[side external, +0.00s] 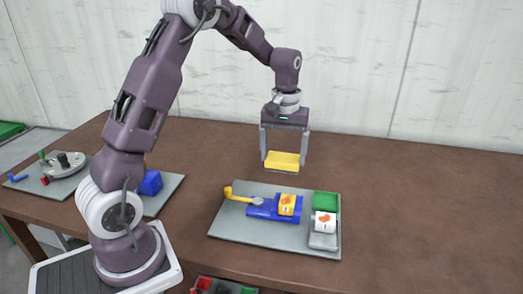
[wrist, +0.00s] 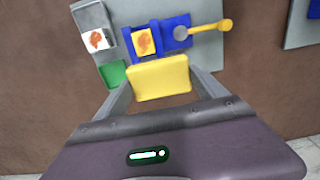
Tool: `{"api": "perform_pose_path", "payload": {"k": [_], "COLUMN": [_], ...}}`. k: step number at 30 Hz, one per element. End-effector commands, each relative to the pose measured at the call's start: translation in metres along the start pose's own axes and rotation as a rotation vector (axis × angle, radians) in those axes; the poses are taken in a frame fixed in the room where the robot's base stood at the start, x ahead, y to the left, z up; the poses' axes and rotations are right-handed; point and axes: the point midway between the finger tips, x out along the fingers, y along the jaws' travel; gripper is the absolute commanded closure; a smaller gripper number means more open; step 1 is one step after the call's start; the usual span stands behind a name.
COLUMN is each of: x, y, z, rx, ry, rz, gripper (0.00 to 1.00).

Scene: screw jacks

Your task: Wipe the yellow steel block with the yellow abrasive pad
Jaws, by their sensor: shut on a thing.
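My gripper (side external: 284,163) is shut on the yellow abrasive pad (side external: 282,163), which also shows between the fingers in the wrist view (wrist: 159,78). The pad hangs in the air behind the far edge of the grey board. The yellow steel block (side external: 287,204) sits on a blue screw jack (side external: 262,209) with a yellow crank handle (side external: 235,193). The block bears an orange-brown patch, clearer in the wrist view (wrist: 144,42). The pad is apart from the block.
On the same grey board (side external: 230,226) stand a green block (side external: 325,201), a white block with an orange-brown patch (side external: 325,222) and a grey piece (side external: 323,241). Another board at left holds a round fixture (side external: 63,165). The table at right is clear.

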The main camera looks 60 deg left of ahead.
Motion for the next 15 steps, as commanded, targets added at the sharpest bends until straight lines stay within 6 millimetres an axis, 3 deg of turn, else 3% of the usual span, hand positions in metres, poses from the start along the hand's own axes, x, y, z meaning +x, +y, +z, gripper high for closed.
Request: {"api": "perform_pose_path", "payload": {"k": [1,4,15], "x": [-0.004,-0.007,0.012], "y": [0.012,0.023,0.024], "z": [0.007,0.015,0.016], "rx": [0.005,0.002,-0.001], "ry": [0.002,0.001,-0.001], "rz": [0.001,0.001,0.000], "gripper": [0.51,0.51,0.51]}}
